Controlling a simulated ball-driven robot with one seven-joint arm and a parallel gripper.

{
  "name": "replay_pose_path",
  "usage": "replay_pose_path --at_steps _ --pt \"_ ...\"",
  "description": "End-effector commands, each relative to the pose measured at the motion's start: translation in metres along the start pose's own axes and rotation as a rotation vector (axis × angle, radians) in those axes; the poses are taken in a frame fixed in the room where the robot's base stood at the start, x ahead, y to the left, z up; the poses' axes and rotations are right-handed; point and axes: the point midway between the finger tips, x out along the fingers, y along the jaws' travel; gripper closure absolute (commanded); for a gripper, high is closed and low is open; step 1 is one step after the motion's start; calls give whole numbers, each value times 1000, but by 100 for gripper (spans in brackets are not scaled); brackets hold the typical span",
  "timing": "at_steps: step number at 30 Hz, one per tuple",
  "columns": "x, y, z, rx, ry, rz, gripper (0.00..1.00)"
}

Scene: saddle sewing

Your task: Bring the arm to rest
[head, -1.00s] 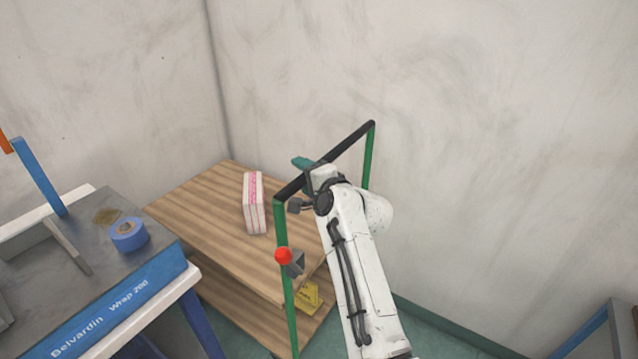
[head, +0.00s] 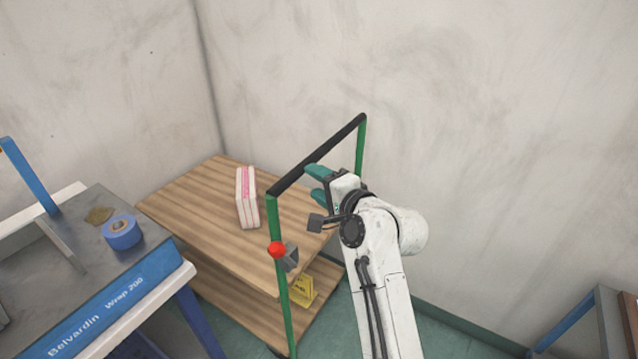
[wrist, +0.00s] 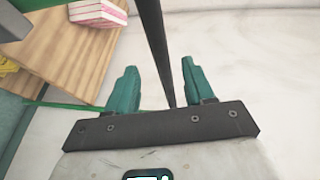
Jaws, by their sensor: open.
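My gripper (head: 312,182) is open and empty, with two teal fingers. In the head view it is at the right side of the wooden cart (head: 190,195), near the black handle bar (head: 318,154) on green posts. In the wrist view my gripper (wrist: 154,90) shows both fingers apart, with the black bar (wrist: 152,45) running between them in the picture. I cannot tell whether the fingers touch the bar. My white arm reaches up from the bottom of the head view.
A pink and white striped pack (head: 247,197) stands on the cart's top. A yellow item (head: 303,290) is on the lower shelf. A red knob (head: 277,249) sits on the near post. The wrapping table (head: 130,290) with blue tape roll (head: 122,232) is left. Walls close the back.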

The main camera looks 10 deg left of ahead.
Motion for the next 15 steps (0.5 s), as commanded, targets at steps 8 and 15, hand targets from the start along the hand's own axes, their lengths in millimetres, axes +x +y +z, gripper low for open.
replay_pose_path --at_steps 8,15 --pt "-20 32 -8 -54 14 66 47" --pt "-115 150 -23 -270 28 353 47"
